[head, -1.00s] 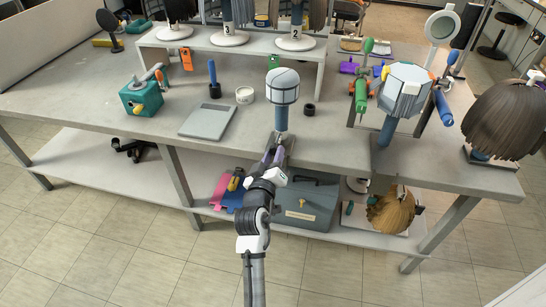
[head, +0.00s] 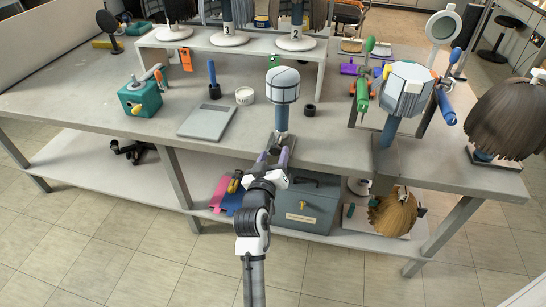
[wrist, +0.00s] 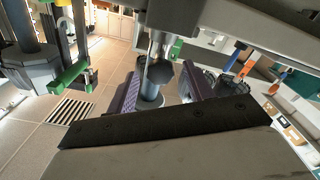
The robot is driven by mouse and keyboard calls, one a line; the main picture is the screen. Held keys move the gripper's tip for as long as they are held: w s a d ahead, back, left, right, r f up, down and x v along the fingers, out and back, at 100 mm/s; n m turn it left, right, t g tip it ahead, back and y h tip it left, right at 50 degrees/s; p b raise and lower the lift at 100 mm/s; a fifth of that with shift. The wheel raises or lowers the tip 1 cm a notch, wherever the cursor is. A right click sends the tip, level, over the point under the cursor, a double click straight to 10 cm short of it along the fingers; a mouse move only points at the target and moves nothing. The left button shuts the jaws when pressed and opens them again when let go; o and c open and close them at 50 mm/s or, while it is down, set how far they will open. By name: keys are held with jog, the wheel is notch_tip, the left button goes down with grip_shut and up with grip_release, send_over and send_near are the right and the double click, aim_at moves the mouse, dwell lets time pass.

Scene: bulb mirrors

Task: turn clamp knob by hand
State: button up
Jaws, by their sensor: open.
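The clamp (head: 280,139) holds a blue post with a white, dark-lined head form (head: 283,86) at the table's front edge. The clamp knob (wrist: 159,72) is dark and faceted, on a bright metal screw, in the upper middle of the wrist view. In the head view I cannot make it out. My gripper (head: 274,157) is just below the front edge, under the clamp. It is open, with its purple-padded fingers (wrist: 160,92) apart, one on each side of the knob in the wrist view. I cannot tell whether either finger touches it.
The grey table (head: 330,145) has a lower shelf with a grey toolbox (head: 307,205) close to my arm. To the right, another clamped post carries a white faceted head form (head: 405,89). A flat grey scale (head: 206,121) and a teal box (head: 140,98) lie to the left.

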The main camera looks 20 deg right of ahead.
jog(key=b+v, duration=0.1)
jog(key=v, duration=0.5)
jog(key=shift+s+a, duration=0.1)
dwell(0.6)
